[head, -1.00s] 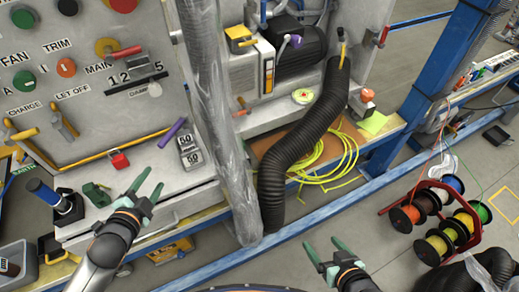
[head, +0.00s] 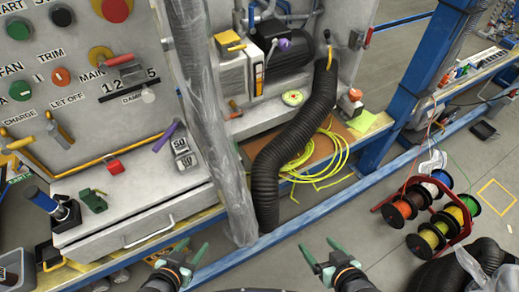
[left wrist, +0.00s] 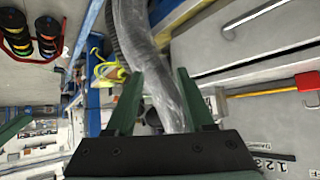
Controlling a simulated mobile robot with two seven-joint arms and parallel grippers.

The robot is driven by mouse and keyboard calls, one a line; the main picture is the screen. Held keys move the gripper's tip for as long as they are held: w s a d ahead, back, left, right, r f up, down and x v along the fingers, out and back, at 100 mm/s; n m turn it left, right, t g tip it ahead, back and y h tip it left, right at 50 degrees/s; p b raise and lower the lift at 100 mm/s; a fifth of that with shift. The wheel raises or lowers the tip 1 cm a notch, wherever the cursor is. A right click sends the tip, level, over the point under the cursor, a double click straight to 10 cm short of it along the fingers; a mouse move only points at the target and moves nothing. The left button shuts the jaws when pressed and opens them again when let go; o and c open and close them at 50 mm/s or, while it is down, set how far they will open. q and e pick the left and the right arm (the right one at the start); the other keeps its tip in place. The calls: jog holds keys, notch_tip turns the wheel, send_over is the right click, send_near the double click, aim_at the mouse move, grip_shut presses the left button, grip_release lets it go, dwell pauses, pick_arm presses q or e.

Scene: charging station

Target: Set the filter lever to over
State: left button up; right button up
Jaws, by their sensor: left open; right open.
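No lever here is readably labelled "filter" or "over", so I cannot tell which one it is. In the head view, lever-like parts include a yellow handle (head: 229,36) on the grey box, a purple-ended handle (head: 283,43) by the dark motor, a small orange-tipped handle (head: 234,107) below the box, and a purple grip (head: 166,136) on the ledge. My left gripper (head: 196,246) is open and empty, low in front of the bench. In the left wrist view its fingers (left wrist: 159,75) are apart, with the wrapped duct behind them. My right gripper (head: 316,243) is open and empty over the floor.
A blue beam (head: 290,225) runs along the front. A red rack with cable reels (head: 456,228) stands at the right. The floor between is open.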

pick_arm(q)
jog(key=w+d+r+m+t+h+b, duration=0.1)
jog(key=w+d+r+m+t+h, duration=0.35)
jog(key=r, duration=0.45)
jog(key=w+d+r+m+t+h, duration=0.1)
jog(key=w+d+r+m+t, duration=0.15)
jog(key=w+r+m, duration=0.55)
jog(key=s+d+r+m+g+h, duration=0.2)
jog(key=d+r+m+h, duration=0.3)
jog(key=r+m, duration=0.3)
jog(key=s+d+r+m+g+h+b, duration=0.1)
jog(key=s+d+r+m+g+h, duration=0.2)
jog(key=r+m+h, duration=0.4)
jog(key=d+m+g+h, duration=0.1)
jog(key=d+m, duration=0.1)
jog(key=m, duration=0.1)
jog(key=shift+r, duration=0.35)
